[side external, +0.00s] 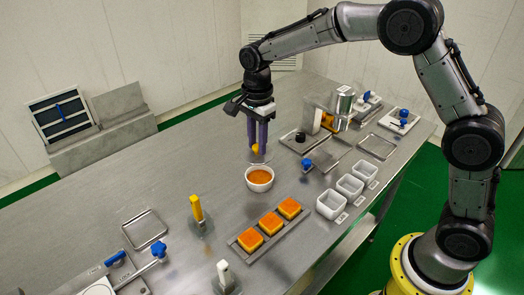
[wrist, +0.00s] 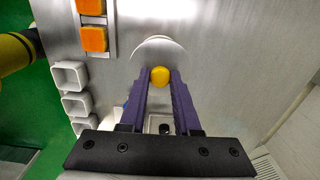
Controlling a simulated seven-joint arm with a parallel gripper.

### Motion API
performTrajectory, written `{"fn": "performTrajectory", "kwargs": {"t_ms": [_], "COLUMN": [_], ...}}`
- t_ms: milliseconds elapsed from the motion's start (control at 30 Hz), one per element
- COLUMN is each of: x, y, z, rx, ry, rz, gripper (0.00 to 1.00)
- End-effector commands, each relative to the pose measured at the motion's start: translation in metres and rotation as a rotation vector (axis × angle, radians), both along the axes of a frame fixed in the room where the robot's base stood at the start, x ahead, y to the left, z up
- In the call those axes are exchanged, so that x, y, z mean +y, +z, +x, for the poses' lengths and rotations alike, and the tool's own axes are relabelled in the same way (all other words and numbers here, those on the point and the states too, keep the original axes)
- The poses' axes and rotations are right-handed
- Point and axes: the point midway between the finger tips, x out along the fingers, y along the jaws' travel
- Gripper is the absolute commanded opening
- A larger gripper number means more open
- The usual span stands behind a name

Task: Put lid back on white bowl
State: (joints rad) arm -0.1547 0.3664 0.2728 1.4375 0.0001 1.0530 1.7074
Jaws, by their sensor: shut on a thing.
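The white bowl (side external: 259,187) stands on the steel table, open at the top, with an orange-brown filling (side external: 259,176) showing. My gripper (side external: 257,147) points down with its purple fingers shut on the yellow knob of the lid (side external: 258,158). The lid is a grey, shiny disc held roughly level above the table, just behind the bowl and apart from it in the side view. In the wrist view my gripper (wrist: 160,76) has the yellow knob between its fingertips, and the lid (wrist: 158,48) spreads beyond it. The bowl is not visible in the wrist view.
A tray with several orange blocks (side external: 269,222) lies in front of the bowl. Several white square containers (side external: 331,204) stand to the right. A silver machine (side external: 338,108) is at the back right. A yellow-handled tool (side external: 196,208) stands to the left. The table's back left is clear.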

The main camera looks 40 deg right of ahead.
Motion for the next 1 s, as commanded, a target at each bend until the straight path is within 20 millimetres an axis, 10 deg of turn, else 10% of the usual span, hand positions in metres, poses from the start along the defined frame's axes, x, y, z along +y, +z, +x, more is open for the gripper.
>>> {"fn": "performTrajectory", "kwargs": {"t_ms": [1000], "x": [-0.008], "y": [-0.069], "z": [0.0], "rx": [0.013], "ry": [-0.018], "rz": [-0.002], "gripper": [0.0]}}
